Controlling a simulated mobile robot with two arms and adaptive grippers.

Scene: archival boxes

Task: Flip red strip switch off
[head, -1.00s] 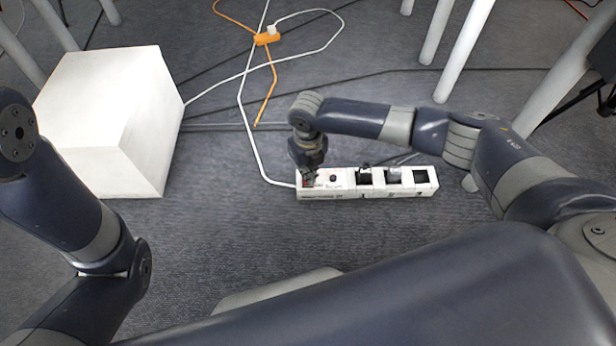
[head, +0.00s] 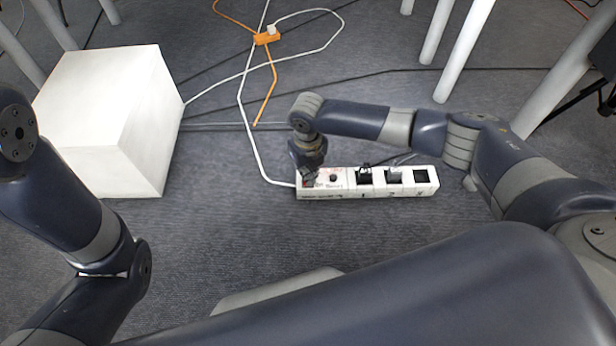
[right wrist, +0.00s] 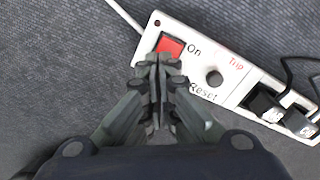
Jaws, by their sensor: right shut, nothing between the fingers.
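The white power strip (head: 345,190) lies on the carpet, and it also shows in the right wrist view (right wrist: 228,95). Its red switch (right wrist: 170,46) sits at the left end, beside the word "On"; which way it is tipped I cannot tell. My right gripper (head: 309,181) is over that end of the strip, pointing down. In the right wrist view my right gripper (right wrist: 158,62) is shut and empty, its fingertips at the lower edge of the red switch. Whether they touch it I cannot tell. My left arm shows at the left, but its gripper is out of view.
A black round reset button (right wrist: 214,77) and sockets with black plugs (right wrist: 262,103) are farther along the strip. A white box (head: 105,120) stands at the left. An orange connector (head: 266,38) and cables lie behind. Pale table legs (head: 465,50) stand at the back right.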

